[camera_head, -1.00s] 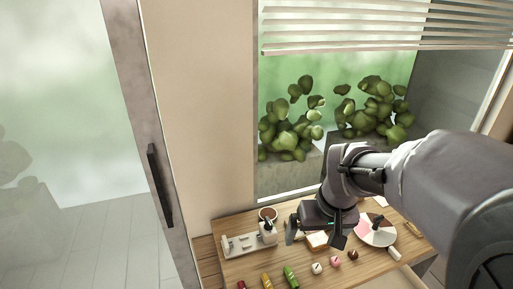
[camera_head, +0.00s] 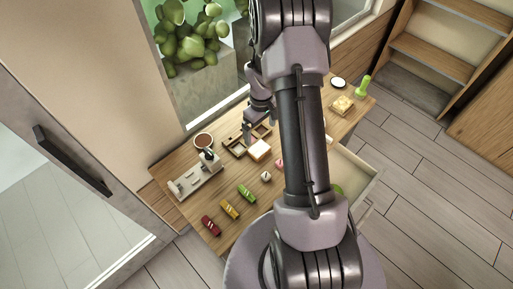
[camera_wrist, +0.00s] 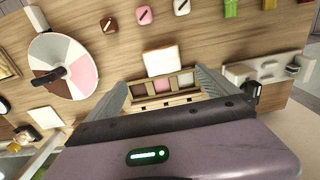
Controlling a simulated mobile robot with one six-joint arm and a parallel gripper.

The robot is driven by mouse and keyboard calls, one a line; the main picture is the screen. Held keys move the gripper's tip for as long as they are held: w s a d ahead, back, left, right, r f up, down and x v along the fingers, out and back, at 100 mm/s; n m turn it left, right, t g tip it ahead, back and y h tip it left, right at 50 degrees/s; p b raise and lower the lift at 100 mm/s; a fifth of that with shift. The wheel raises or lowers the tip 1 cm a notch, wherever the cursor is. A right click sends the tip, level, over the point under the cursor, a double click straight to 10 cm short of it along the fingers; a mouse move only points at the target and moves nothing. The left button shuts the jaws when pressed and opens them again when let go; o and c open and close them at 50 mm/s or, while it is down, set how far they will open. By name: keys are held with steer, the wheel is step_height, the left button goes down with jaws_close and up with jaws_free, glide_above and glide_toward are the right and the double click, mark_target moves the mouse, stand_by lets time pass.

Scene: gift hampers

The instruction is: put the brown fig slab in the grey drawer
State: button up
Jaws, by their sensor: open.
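My gripper (camera_wrist: 162,90) is open and empty, pointing down over a small wooden tray with compartments (camera_wrist: 138,100). The tray holds pale, pink and grey-brown pieces between my fingers in the wrist view. A cream-topped slab with a tan edge (camera_wrist: 162,60) lies beside the tray; it also shows in the head view (camera_head: 259,149). I cannot tell which piece is the brown fig slab. A drawer (camera_head: 362,165) stands open at the table's right side, with a pale interior and something green (camera_head: 337,189) inside, partly behind my arm.
A spinner disc (camera_wrist: 78,51) with brown, pink and white sectors lies on the table. A white stand (camera_head: 192,182) and brown cup (camera_head: 203,141) are at the left.

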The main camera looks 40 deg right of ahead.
glide_above(259, 148)
step_height(259, 148, down, 5)
steer(key=shift+d+f+b, duration=0.15)
steer(key=shift+b, duration=0.15)
steer(key=f+b, duration=0.1)
steer(key=f, duration=0.4)
steer(key=shift+a+f, duration=0.2)
steer(key=shift+s+r, duration=0.1)
steer(key=shift+c, duration=0.9)
steer(key=c, duration=1.6)
